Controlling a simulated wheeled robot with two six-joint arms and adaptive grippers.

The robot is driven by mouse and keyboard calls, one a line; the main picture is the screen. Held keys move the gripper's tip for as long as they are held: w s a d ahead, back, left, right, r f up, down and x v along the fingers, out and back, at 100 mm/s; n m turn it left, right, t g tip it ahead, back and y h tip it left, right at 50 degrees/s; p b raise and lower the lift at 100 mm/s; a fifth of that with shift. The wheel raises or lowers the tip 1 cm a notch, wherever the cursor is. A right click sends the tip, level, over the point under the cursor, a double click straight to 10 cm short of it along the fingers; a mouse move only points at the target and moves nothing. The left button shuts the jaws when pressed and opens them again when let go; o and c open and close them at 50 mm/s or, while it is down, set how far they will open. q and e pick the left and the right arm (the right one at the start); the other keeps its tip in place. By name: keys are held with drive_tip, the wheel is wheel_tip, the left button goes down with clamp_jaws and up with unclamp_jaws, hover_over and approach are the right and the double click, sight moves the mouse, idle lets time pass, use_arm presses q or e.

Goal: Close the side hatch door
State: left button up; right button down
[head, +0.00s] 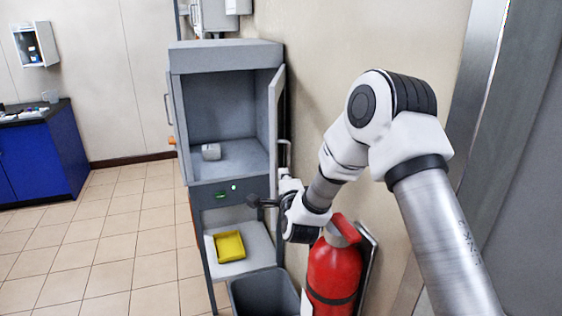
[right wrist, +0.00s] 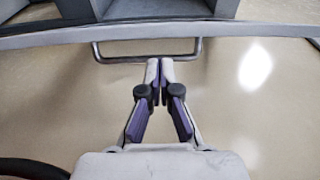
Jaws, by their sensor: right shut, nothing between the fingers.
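The grey cabinet (head: 225,55) stands against the wall, its upper compartment open to view. The hatch door (head: 275,120) on its right side stands open, swung out and seen nearly edge-on. A bar handle (head: 285,150) is on the door's outer face; in the right wrist view the handle (right wrist: 185,58) spans just ahead of my fingers. My right gripper (head: 284,176) is shut and empty, its fingertips close to the handle's bar. In the right wrist view the closed fingertips (right wrist: 160,65) meet near the bar; I cannot tell whether they touch. My left gripper is not in view.
Below are a yellow tray (head: 229,246) on a shelf and a grey bin (head: 265,292). A red fire extinguisher (head: 335,270) stands close below my right wrist. The tiled floor (head: 110,235) at left is clear.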

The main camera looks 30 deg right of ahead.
drive_tip(key=p+x, duration=0.1)
drive_tip(key=x, duration=0.4)
drive_tip(key=shift+w+d+f, duration=0.15)
drive_tip(key=shift+w+d, duration=0.05)
